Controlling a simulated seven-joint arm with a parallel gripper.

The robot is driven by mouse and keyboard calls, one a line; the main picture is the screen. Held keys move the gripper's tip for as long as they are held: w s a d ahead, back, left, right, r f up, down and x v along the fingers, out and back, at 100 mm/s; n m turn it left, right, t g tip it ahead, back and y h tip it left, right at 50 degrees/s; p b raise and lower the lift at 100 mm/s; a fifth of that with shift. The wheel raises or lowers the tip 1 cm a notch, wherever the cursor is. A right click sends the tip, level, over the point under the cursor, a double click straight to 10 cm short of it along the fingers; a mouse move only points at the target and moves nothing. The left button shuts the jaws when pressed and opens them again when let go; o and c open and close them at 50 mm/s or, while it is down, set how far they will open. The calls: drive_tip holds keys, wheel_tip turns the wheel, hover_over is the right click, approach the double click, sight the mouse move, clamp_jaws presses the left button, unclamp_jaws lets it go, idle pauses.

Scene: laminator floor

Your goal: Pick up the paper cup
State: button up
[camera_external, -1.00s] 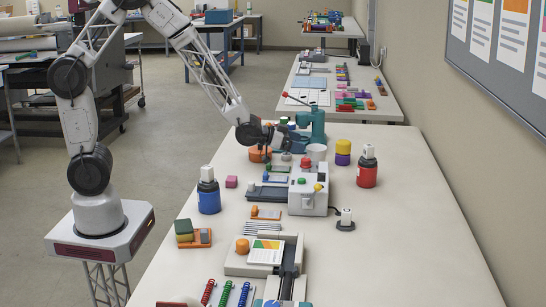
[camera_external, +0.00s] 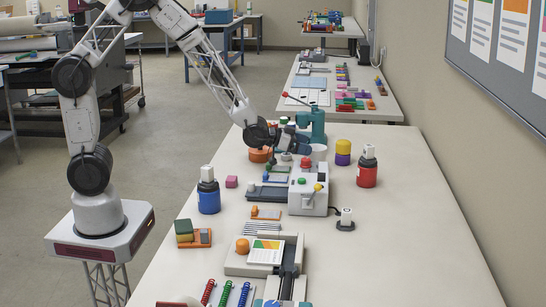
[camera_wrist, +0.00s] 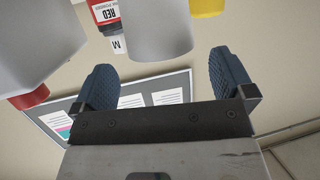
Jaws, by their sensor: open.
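The paper cup (camera_external: 319,150) is plain white and stands on the table beyond the grey control box, partly hidden by my gripper. In the wrist view the cup (camera_wrist: 155,30) is a large pale shape ahead of and between the two blue fingers, its far part cut off by the top edge. My gripper (camera_wrist: 163,60) is open, with nothing between its pads. In the external view my gripper (camera_external: 300,144) is low over the table, just left of the cup. I cannot tell whether a finger touches it.
The grey control box (camera_external: 308,195) with coloured knobs stands close in front. A teal press (camera_external: 317,122) is just behind. A yellow-and-purple stack (camera_external: 343,152) and a red bottle (camera_external: 367,170) stand to the right. The table's right side is clear.

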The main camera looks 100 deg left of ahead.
sight(317, 148)
drive_tip(key=shift+x, duration=2.6)
drive_tip(key=shift+f, duration=0.1)
drive_tip(key=c, duration=0.8)
